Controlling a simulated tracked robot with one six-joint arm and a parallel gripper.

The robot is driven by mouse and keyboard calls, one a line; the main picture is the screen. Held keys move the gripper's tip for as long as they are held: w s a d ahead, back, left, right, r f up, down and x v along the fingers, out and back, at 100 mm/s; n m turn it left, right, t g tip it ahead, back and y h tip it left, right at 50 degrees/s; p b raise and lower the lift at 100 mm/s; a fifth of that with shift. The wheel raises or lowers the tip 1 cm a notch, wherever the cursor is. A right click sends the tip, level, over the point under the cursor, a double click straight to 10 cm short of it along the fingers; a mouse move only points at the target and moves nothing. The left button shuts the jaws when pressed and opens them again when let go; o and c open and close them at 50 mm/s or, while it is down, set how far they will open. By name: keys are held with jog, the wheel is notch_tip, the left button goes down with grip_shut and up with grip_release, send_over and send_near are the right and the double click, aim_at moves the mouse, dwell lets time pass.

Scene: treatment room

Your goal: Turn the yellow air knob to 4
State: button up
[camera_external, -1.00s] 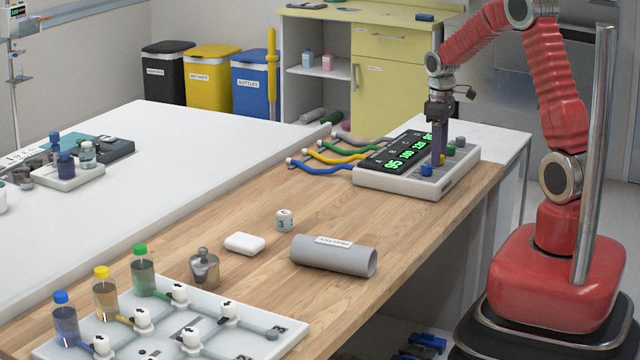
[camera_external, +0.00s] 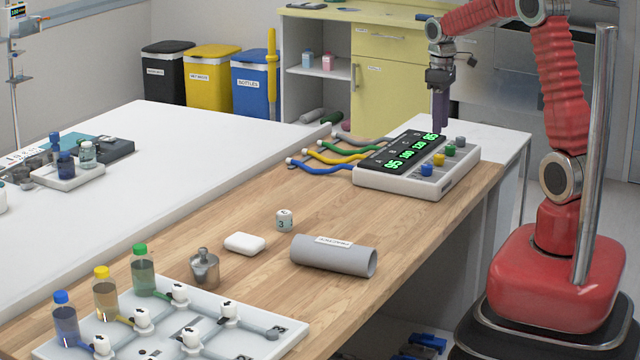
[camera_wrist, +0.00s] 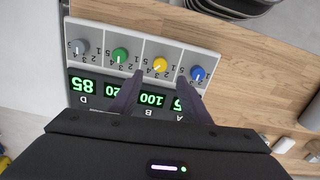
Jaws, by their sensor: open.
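The yellow knob (camera_external: 438,160) sits in a row on the pale sloped panel box (camera_external: 400,186), between the blue knob (camera_external: 426,169) and the green knob (camera_external: 450,149). The yellow knob (camera_wrist: 160,64) also shows in the wrist view. Its white mark points to the lower left there; I cannot safely read the number it points at. My gripper (camera_external: 440,127) is raised above the panel, apart from the knobs. In the wrist view my gripper (camera_wrist: 160,75) is open and empty, its two dark fingers showing either side of the yellow knob.
A grey knob (camera_external: 460,141) ends the row. A black display (camera_external: 405,151) with green digits lies behind the knobs. Coloured hoses (camera_external: 325,168) run out to the left. A grey tube (camera_external: 335,256) and a white block (camera_external: 244,243) lie on the wooden top in front.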

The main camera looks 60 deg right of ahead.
jog(key=shift+r, duration=2.25)
jog(key=s+a+r+t, duration=0.1)
jog(key=s+a+t, duration=0.1)
jog(key=s+a, duration=0.3)
jog(key=s+a+r+t, duration=0.1)
jog(key=s+a, duration=0.5)
jog(key=a, duration=0.6)
jog(key=s+a+r+m+t, duration=0.1)
jog(key=s+a+t, duration=0.1)
jog(key=s+a, duration=0.3)
jog(key=a, duration=0.3)
jog(key=shift+s+a+r+t, duration=0.15)
jog(key=shift+a+t, duration=0.1)
jog(key=shift+t, duration=0.05)
